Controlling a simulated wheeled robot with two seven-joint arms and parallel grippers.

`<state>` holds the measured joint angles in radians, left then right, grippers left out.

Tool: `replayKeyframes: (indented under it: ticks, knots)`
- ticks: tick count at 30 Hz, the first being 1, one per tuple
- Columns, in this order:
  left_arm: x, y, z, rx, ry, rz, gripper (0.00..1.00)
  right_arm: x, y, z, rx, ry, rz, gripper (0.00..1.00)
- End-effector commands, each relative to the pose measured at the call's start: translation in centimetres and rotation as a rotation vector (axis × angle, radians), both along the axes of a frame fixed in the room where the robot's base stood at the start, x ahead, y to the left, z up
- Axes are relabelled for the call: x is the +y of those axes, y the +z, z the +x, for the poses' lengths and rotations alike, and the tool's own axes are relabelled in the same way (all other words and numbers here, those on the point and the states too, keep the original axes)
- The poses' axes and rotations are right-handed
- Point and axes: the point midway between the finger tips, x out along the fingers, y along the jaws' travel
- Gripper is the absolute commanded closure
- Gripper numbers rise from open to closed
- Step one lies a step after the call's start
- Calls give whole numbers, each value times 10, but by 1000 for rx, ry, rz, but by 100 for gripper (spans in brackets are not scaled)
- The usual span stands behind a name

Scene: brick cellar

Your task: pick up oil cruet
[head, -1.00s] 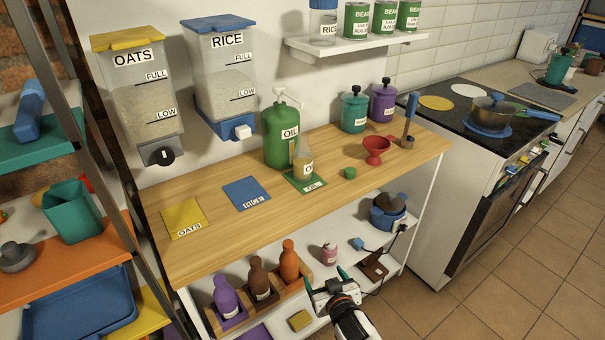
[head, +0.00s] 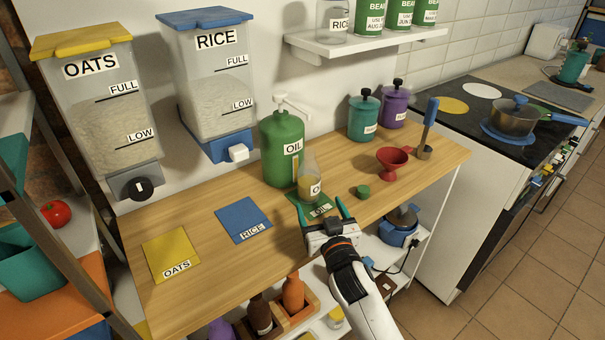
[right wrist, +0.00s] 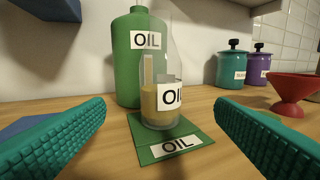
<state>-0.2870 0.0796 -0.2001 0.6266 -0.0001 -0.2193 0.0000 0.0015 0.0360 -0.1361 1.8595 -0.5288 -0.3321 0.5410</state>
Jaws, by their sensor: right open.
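The oil cruet (head: 309,180) is a clear bottle with yellowish oil low inside and a white label. It stands upright on the green OIL mat (head: 322,210) on the wooden counter, just in front of the big green oil jug (head: 281,147). It also shows in the right wrist view (right wrist: 158,98), between and beyond my fingers. My right gripper (head: 322,211) is open and empty at the counter's front edge. Its teal fingers (right wrist: 160,135) point at the cruet from either side, apart from it. My left gripper is not in view.
A small green cap (head: 361,192) and a red funnel (head: 392,162) stand right of the cruet. Blue RICE (head: 243,219) and yellow OATS (head: 171,255) mats lie left, with bare wood between. Teal (head: 363,117) and purple (head: 395,105) canisters stand behind. Dispensers hang on the wall.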

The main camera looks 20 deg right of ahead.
Motion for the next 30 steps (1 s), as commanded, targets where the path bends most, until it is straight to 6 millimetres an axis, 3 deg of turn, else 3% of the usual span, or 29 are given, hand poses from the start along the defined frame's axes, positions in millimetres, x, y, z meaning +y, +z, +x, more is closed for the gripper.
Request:
replayKeyframes:
  ticks: [4, 15, 20, 30]
  knots:
    - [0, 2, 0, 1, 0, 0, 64, 0, 0, 8, 1, 0, -1, 22]
    - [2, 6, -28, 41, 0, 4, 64, -2, 0, 64, 2, 0, -1, 22]
    - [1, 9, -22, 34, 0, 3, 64, -2, 2, 75, 1, 0, -1, 22]
    - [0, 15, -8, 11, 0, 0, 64, -4, 3, 118, 2, 1, 1, 22]
